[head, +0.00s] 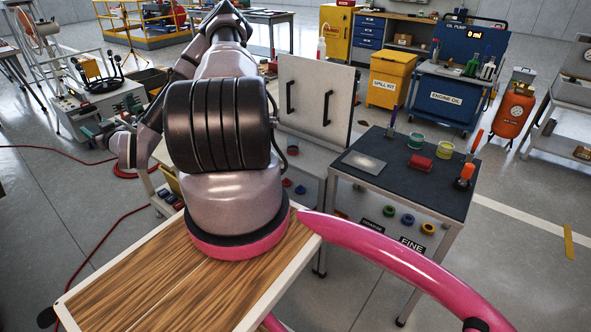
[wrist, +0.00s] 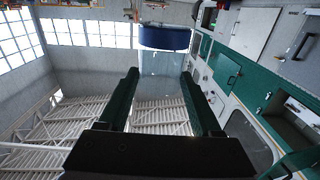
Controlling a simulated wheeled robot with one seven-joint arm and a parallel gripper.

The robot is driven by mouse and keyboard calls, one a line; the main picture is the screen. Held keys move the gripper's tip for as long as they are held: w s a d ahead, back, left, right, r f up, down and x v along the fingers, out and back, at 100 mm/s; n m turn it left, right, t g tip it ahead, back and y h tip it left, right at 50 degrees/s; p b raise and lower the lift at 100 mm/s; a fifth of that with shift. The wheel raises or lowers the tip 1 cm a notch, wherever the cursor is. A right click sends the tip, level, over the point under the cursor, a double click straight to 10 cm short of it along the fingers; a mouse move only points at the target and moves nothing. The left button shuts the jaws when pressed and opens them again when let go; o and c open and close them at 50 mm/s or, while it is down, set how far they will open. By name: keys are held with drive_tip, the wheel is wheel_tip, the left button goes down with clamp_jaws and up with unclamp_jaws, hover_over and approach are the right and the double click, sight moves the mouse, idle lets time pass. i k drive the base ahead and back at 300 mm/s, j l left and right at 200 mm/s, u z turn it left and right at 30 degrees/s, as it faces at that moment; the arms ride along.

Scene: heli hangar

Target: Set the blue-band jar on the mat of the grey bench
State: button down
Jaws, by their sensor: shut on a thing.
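My gripper (wrist: 158,100) is shut on the blue-band jar, with a dark green finger on each side of it. The jar's blue band (wrist: 165,37) shows beyond the fingertips in the wrist view, and its body looks clear. In the head view my gripper (head: 97,130) is at the left, beyond my arm; the jar cannot be made out there. A bench with a dark grey top (head: 393,186) stands right of centre, apart from my gripper. A light grey flat patch, perhaps the mat (head: 364,162), lies on its left part.
On that bench are a green-rimmed pot (head: 416,141), a yellow-rimmed pot (head: 445,150), a red block (head: 420,164) and upright tools near the edges. A panel with black handles (head: 316,102) stands left of it. A wooden top (head: 150,275) is in front. Red hose crosses the left floor.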

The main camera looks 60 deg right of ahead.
sight(408, 180)
drive_tip(key=i+z, duration=0.1)
drive_tip(key=z, duration=2.85)
drive_tip(key=k+j, duration=0.1)
drive_tip(key=j, duration=0.3)
drive_tip(key=k+j+z, duration=0.1)
drive_tip(key=j, duration=0.3)
drive_tip(key=k+j, duration=0.1)
drive_tip(key=j, duration=0.25)
drive_tip(key=k+j+z, duration=0.1)
drive_tip(key=j, duration=0.3)
